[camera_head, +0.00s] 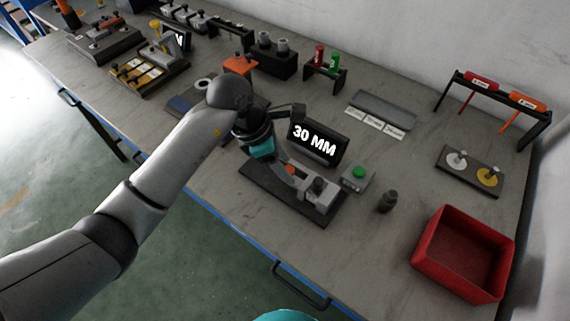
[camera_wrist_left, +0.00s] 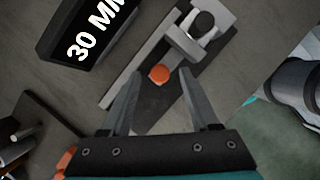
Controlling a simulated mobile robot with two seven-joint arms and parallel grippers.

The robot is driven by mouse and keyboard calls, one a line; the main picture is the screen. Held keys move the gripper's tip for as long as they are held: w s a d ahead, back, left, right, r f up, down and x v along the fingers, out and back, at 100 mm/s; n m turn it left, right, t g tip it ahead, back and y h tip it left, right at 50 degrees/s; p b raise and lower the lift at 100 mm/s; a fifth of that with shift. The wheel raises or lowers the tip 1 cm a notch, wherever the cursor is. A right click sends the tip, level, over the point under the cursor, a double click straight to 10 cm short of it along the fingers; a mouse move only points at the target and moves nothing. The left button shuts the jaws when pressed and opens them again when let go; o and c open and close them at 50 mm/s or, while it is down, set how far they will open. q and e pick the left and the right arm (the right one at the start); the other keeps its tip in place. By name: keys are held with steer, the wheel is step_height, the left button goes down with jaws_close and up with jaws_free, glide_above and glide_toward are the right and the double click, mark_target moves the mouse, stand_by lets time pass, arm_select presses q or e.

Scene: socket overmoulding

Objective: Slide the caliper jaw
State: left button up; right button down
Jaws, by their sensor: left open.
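The caliper is a dark base plate (camera_head: 262,189) with a grey rail and grey jaw blocks (camera_head: 320,192). It lies in front of a black display (camera_head: 318,143) reading "30 MM". A small orange knob (camera_wrist_left: 159,74) sits on the caliper; in the head view it (camera_head: 291,168) shows beside my fingers. My left gripper (camera_head: 288,177) is over the caliper, open and empty. In the left wrist view its fingertips (camera_wrist_left: 159,80) lie on either side of the orange knob with a gap at each side. I cannot tell how high they are above it. My right gripper is not in view.
A box with a green button (camera_head: 358,174) and a dark weight-like piece (camera_head: 387,201) stand right of the caliper. A red bin (camera_head: 463,252) is at the front right. A rack with red and green items (camera_head: 325,68) stands behind. The table's front edge is close to the caliper.

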arm_select(q)
steer(key=shift+d+f, duration=0.1)
steer(key=shift+f, duration=0.15)
jaws_close()
stand_by(0.4)
stand_by(0.9)
